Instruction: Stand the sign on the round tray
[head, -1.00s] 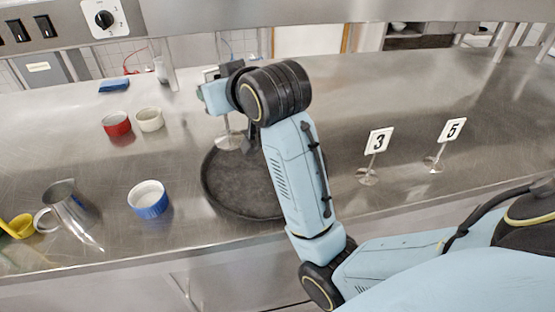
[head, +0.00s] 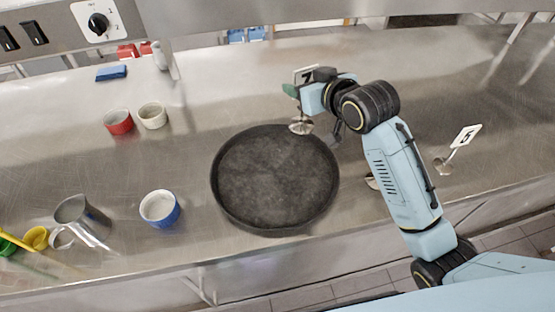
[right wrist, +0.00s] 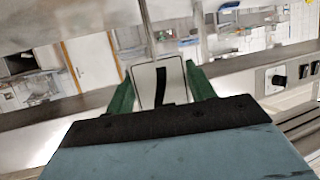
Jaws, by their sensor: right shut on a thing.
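The round tray (head: 274,215) is dark and empty, lying flat near the front edge of the steel counter. My right gripper (head: 304,88) is shut on a sign (head: 305,73) with a white card and black figure, apparently a 7. Its round metal foot (head: 301,128) shows over the tray's back right rim; I cannot tell if it touches. In the right wrist view the card (right wrist: 158,84) is between the green fingers (right wrist: 160,90). My left gripper is out of view.
A sign with a 5 (head: 466,135) stands at right; another sign's foot (head: 371,182) is mostly hidden by my right arm. Red (head: 118,122), cream (head: 152,116) and blue (head: 160,210) ramekins and a metal jug (head: 80,218) stand left of the tray.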

